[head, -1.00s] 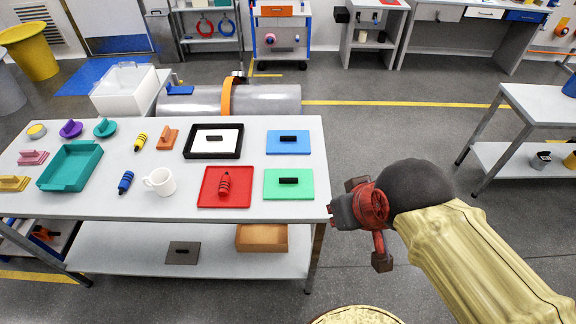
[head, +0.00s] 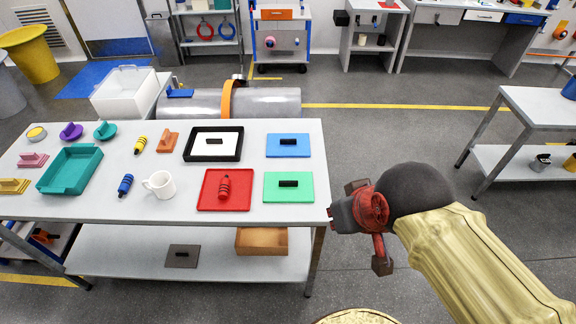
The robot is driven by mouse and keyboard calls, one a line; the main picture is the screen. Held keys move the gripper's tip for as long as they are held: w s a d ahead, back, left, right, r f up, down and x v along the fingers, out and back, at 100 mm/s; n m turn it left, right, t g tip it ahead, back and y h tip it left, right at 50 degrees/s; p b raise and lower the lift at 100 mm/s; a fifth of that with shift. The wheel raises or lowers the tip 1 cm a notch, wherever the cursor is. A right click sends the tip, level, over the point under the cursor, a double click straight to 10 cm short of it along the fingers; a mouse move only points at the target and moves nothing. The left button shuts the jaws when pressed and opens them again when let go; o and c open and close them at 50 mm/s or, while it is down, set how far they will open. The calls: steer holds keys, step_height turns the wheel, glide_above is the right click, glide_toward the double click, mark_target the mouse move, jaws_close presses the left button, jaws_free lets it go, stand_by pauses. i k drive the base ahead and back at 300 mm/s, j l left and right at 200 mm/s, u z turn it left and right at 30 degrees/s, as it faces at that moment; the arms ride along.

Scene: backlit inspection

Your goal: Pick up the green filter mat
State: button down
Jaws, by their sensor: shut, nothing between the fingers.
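The green filter mat (head: 300,193) is a flat green rectangle with a black grip on top. It lies near the front right corner of the white table (head: 100,209). My gripper (head: 331,217) is at the table's right front corner, just to the right of and nearer than the mat. It points left and is shut and empty. It looks apart from the mat.
A red mat (head: 208,203) with a red ribbed object (head: 224,187) lies left of the green mat. A blue mat (head: 288,152) and a black-rimmed tray (head: 187,158) lie behind. A white mug (head: 160,184) stands further left. Open floor lies right of the table.

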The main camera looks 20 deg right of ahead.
mark_target(280, 186)
steer(key=i+l+u, duration=0.1)
steer(key=l, duration=0.5)
steer(key=i+l, duration=0.1)
steer(key=l, duration=0.55)
steer(key=i+l+u, duration=0.15)
steer(key=l, duration=0.45)
